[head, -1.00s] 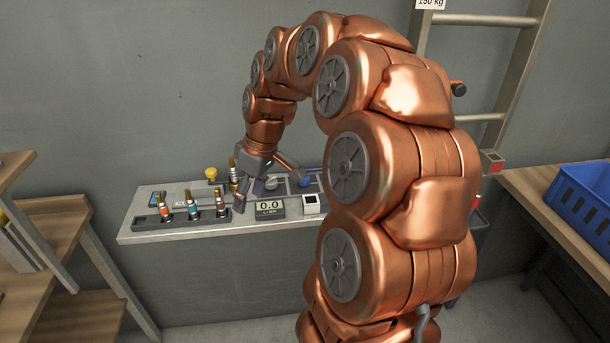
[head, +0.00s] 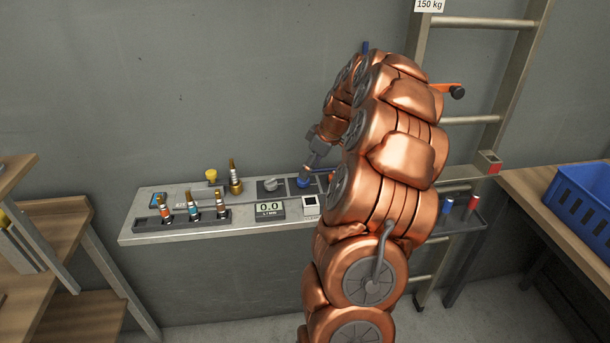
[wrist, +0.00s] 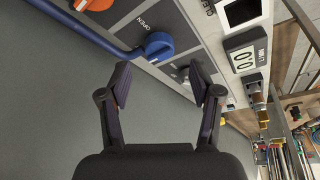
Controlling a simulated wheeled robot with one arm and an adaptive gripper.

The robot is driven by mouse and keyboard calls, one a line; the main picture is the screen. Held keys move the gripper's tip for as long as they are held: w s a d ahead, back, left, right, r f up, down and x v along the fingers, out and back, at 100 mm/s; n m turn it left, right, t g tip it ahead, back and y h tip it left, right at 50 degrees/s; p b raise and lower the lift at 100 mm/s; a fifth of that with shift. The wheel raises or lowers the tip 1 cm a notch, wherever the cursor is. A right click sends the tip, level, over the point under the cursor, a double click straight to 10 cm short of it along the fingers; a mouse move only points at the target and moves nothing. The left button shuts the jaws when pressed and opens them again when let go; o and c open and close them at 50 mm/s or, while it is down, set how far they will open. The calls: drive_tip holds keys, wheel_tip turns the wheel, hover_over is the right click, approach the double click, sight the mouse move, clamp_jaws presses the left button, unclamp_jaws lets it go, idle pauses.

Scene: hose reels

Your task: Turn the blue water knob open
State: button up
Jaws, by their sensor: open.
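The blue water knob (wrist: 158,45) sits on a dark panel in the wrist view, beside the word OPEN and next to a blue pipe. In the wrist view my gripper (wrist: 162,80) is open and empty. The knob appears just past the gap between the fingertips, and I see no finger closed on it. I cannot tell whether a finger touches it.
The shelf (head: 150,228) also bears a flow display (head: 270,209) reading 0.0, a grey knob (head: 270,185), a yellow knob (head: 211,174) and brass hose fittings (head: 235,180). A ladder (head: 475,120) stands behind my arm.

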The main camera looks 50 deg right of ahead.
sight(303, 181)
drive_tip(key=p+x, duration=0.1)
drive_tip(key=x, duration=0.4)
drive_tip(key=shift+c, duration=0.2)
drive_tip(key=c, duration=1.1)
